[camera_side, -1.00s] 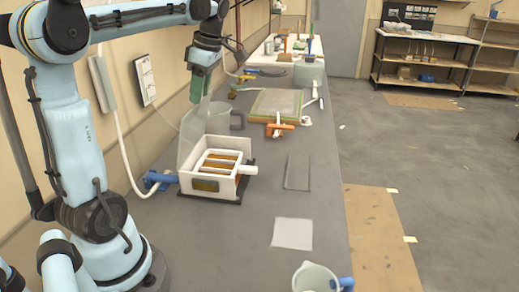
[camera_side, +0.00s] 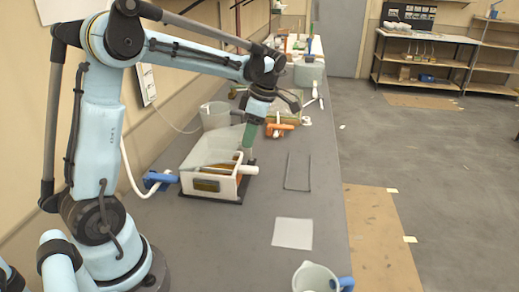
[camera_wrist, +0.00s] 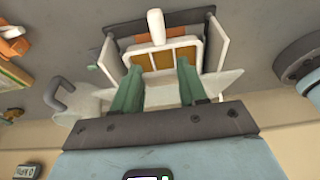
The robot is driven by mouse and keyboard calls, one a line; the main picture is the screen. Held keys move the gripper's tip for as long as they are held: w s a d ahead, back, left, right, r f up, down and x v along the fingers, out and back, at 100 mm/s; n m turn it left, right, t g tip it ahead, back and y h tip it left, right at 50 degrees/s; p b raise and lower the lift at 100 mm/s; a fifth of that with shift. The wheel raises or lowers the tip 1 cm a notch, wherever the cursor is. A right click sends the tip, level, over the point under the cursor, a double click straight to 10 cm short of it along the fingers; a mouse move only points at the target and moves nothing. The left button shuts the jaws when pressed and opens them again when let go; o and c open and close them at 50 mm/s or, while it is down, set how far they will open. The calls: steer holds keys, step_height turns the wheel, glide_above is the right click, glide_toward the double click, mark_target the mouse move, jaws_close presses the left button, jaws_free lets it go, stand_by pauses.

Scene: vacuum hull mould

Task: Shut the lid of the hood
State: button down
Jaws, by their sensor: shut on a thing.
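The hood (camera_side: 212,187) is a white open-topped box on the bench, with brown slats inside and a white spout at its right. Its clear lid (camera_side: 212,150) is tilted low over the box, its free edge still above the rim. My gripper (camera_side: 244,152) is at the lid's free right edge, its green fingers pointing down. In the wrist view my gripper (camera_wrist: 158,80) has its fingers spread apart on the lid, whose pale side shows at the right (camera_wrist: 218,84). The exact contact is hard to see. The hood (camera_wrist: 165,57) shows beyond the fingers.
A grey jug (camera_side: 216,115) stands behind the hood. A blue fitting with a white hose (camera_side: 158,180) is at its left. An orange clamp (camera_side: 280,130) lies farther back. A white sheet (camera_side: 293,233) and a jug with a blue handle (camera_side: 316,278) are nearer; the bench between is clear.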

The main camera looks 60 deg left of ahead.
steer(key=shift+w+d+f, duration=0.2)
steer(key=shift+f, duration=0.65)
steer(key=shift+w+d+f, duration=0.15)
steer(key=shift+f, duration=0.7)
steer(key=shift+w+d+f, duration=0.2)
steer(key=shift+f, duration=0.65)
steer(key=c, duration=0.6)
jaws_free()
steer(key=v, duration=1.2)
steer(key=shift+s+a, duration=0.1)
